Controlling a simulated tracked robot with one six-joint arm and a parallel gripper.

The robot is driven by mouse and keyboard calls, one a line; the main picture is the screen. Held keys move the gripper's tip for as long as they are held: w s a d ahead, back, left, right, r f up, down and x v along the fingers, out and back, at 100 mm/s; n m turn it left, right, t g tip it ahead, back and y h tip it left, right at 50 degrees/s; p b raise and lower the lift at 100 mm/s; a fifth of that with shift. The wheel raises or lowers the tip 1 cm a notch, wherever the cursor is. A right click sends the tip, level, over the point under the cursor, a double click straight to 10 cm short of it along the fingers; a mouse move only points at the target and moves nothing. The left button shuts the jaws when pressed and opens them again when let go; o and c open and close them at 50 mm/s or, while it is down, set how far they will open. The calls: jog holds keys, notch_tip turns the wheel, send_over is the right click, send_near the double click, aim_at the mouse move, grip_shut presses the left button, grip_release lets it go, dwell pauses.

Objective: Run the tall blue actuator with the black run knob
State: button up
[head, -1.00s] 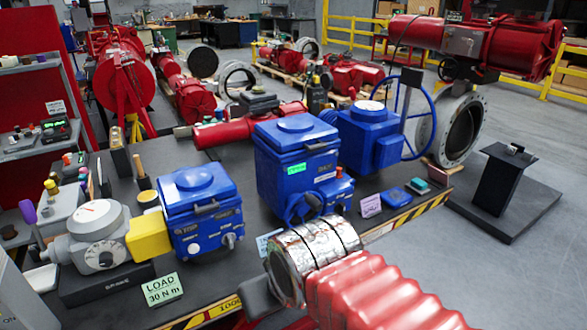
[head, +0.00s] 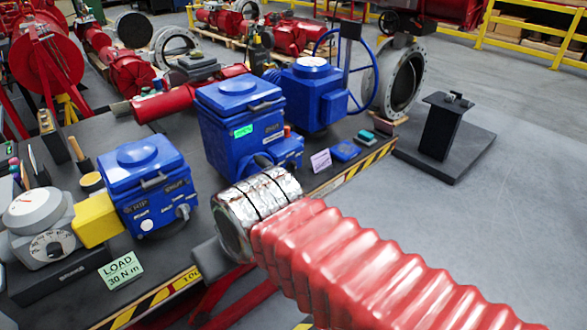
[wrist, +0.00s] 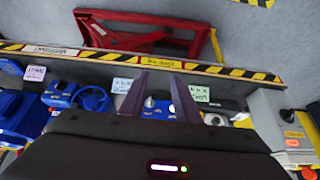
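A small red knob tops that housing. My arm's silver sleeve overlaps its lower front. In the wrist view its blue handwheel (wrist: 92,98) lies left of my gripper. I cannot make out the black run knob clearly. My gripper (wrist: 158,78) has two dark fingers spread apart with nothing seen between them. In the head view only a dark part of it shows beyond the sleeve, in front of the bench edge.
A lower blue actuator (head: 145,185) with a grey knob stands left, joined by a yellow block to a grey dial unit (head: 42,225). A "LOAD 30 N m" card (head: 121,270) stands in front. Another blue actuator (head: 314,95) stands behind right. A black pedestal (head: 443,130) stands on open floor.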

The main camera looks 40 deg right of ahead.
jog(key=shift+d, duration=0.1)
jog(key=w+d+f+m+g+y, duration=0.2)
jog(key=d+f+m+y, duration=0.5)
jog(key=d+f+m, duration=0.9)
jog(key=w+d+m+t+h, duration=0.3)
jog(key=d+m+t, duration=0.4)
jog(key=d+m, duration=0.3)
jog(key=w+d+m+t+h, duration=0.3)
jog(key=w+d+m+t, duration=0.2)
jog(key=d+m+t, duration=0.2)
jog(key=d+r+m, duration=0.1)
jog(key=d+m, duration=0.1)
jog(key=d, duration=0.2)
jog(key=shift+w+d+m+h, duration=0.25)
jog(key=shift+w+m+h, duration=0.05)
jog(key=shift+w+m, duration=0.1)
